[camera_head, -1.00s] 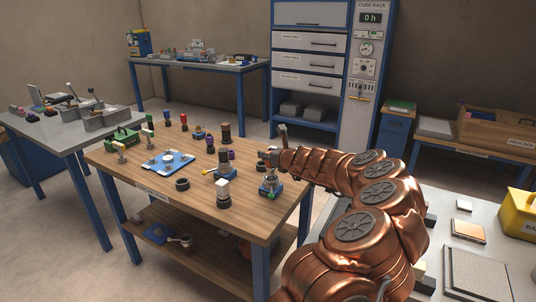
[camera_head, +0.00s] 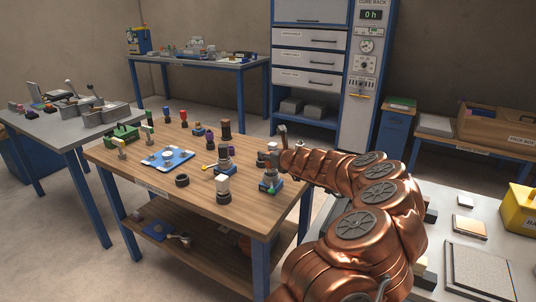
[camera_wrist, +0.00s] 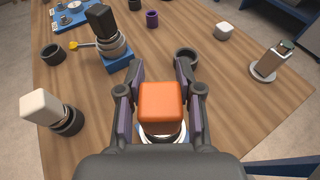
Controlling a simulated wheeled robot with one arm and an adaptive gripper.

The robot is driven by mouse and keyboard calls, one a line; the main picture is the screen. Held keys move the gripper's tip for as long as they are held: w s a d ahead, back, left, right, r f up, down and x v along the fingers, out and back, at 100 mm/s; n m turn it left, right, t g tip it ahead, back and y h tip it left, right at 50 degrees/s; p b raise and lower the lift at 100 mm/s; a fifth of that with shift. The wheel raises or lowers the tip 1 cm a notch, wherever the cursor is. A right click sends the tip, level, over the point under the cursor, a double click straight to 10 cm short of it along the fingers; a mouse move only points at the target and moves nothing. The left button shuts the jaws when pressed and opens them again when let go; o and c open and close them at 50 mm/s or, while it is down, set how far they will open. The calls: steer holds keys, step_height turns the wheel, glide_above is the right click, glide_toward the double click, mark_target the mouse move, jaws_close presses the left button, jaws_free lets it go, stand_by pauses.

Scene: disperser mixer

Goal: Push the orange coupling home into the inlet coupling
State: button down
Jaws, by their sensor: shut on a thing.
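In the wrist view, the orange coupling (camera_wrist: 160,101) is a rounded block between the fingers of my gripper (camera_wrist: 160,108), which is shut on it. A pale metallic ring (camera_wrist: 163,136) shows directly below the orange coupling, with a little blue at its edge; it looks like the inlet coupling. The orange coupling covers most of it, so I cannot tell how deep it sits. In the head view, my gripper (camera_head: 269,160) is over a blue-based fitting (camera_head: 271,186) near the right edge of the wooden table. The orange coupling is not clear there.
A blue-based fitting with a black top (camera_wrist: 112,45) and yellow lever stands to the left. A white block on a dark ring (camera_wrist: 45,107) is nearer left. A dark ring (camera_wrist: 186,57) lies just ahead of the fingers. A tilted block on a round base (camera_wrist: 270,64) stands right.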

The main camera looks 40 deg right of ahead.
steer(key=shift+f+b, duration=0.5)
steer(key=shift+f, duration=0.45)
steer(key=c, duration=0.7)
jaws_free()
steer(key=shift+s, duration=0.15)
steer(key=shift+s+r, duration=0.15)
steer(key=shift+s, duration=0.45)
steer(key=v, duration=1)
steer(key=shift+s+a, duration=0.2)
steer(key=shift+a, duration=0.05)
steer(key=shift+r, duration=0.1)
